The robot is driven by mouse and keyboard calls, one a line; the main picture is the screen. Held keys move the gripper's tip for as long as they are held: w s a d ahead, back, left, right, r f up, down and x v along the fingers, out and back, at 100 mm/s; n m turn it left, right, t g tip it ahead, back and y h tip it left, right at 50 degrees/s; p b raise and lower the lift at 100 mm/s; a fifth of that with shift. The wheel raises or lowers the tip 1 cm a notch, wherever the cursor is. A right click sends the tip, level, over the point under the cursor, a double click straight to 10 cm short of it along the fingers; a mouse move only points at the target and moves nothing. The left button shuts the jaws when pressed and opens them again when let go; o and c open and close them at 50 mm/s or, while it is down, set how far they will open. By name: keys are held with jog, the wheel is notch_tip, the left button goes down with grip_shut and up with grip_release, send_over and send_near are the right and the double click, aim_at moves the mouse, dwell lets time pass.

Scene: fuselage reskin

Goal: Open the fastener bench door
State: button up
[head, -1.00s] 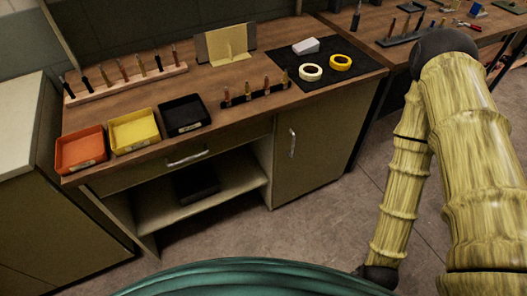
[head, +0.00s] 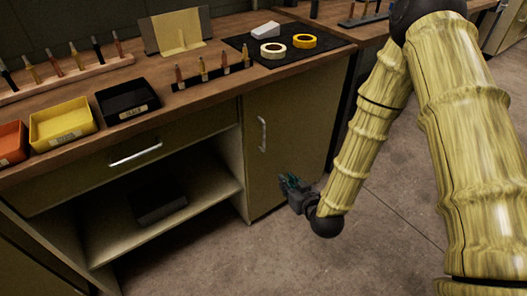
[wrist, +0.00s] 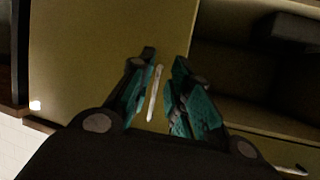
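The fastener bench door (head: 285,140) is the olive panel at the right of the bench, and it looks shut. Its upright pale handle (head: 263,134) is near the door's left edge. My gripper (head: 288,182) is in front of the door's lower part, below and right of the handle. In the wrist view, the door (wrist: 95,50) fills the left and middle. The handle (wrist: 155,92) appears between the two teal fingers of my gripper (wrist: 160,100), which are apart and empty. The distance from fingers to handle cannot be told exactly.
The bench has a drawer with a handle (head: 136,153) and an open shelf (head: 170,222) holding a dark box (head: 160,203). Yellow (head: 62,122) and black (head: 128,101) bins, a black mat (head: 318,48) and tape rolls are on top. The floor in front is clear.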

aim_at(264, 139)
jog(key=w+a+r+t+b, duration=0.1)
jog(key=w+a+r+b, duration=0.1)
jog(key=w, duration=0.3)
jog(key=w+a+r+t+y+b, duration=0.1)
jog(key=w+a+b, duration=0.1)
jog(key=w, duration=0.3)
jog(key=w+a+r+n+t+y+b, duration=0.1)
jog(key=w+a+r+b, duration=0.1)
jog(key=w+a, duration=0.2)
jog(key=shift+w+r+t+b, duration=0.15)
jog(key=shift+w+t+b, duration=0.05)
jog(key=shift+w, duration=0.35)
jog(key=shift+w+r+t+b, duration=0.15)
jog(key=shift+w+t+b, duration=0.05)
jog(key=shift+w, duration=0.3)
grip_shut()
